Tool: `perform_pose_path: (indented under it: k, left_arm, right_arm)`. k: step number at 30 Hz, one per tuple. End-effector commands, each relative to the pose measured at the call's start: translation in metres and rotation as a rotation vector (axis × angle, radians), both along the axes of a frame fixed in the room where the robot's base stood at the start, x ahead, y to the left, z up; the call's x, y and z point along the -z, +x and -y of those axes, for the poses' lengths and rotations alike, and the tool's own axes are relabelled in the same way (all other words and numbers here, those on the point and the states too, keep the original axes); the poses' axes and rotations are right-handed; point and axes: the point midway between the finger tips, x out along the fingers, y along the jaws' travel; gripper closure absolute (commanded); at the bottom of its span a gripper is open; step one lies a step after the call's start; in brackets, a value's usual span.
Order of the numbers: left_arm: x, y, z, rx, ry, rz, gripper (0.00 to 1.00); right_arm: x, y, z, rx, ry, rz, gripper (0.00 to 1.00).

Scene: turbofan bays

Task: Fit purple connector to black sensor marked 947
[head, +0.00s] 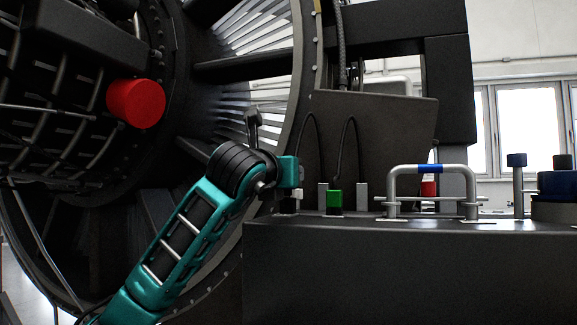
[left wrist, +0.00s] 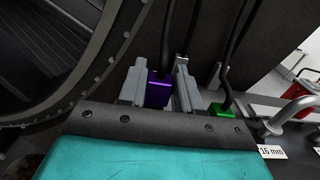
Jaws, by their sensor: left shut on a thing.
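The purple connector (left wrist: 158,92) sits between the two grey fingers of my left gripper (left wrist: 161,88) in the left wrist view. The gripper is shut on it, and a dark cable rises behind it. In the head view my left gripper (head: 294,192) is at the left end of the dark bench top, and the connector cannot be made out there. I cannot make out a black sensor or the marking 947 in either view. My right gripper is in neither view.
A green connector (head: 334,199) with a cable stands just right of my gripper. Right of it are a grey handle frame (head: 429,184) with a blue band and a blue-topped post (head: 517,180) on the dark bench (head: 400,260). The engine (head: 160,60) with a red cylinder (head: 136,103) is at left.

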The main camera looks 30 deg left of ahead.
Motion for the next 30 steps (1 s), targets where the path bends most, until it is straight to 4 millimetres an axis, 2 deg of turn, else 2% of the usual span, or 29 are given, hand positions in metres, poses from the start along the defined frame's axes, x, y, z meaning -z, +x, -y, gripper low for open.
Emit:
perform_pose_path:
  k: [30]
  left_arm:
    - [0.009, 0.000, 0.000, 0.000, 0.000, 0.001, 0.96]
  right_arm:
    - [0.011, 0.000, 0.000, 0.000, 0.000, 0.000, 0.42]
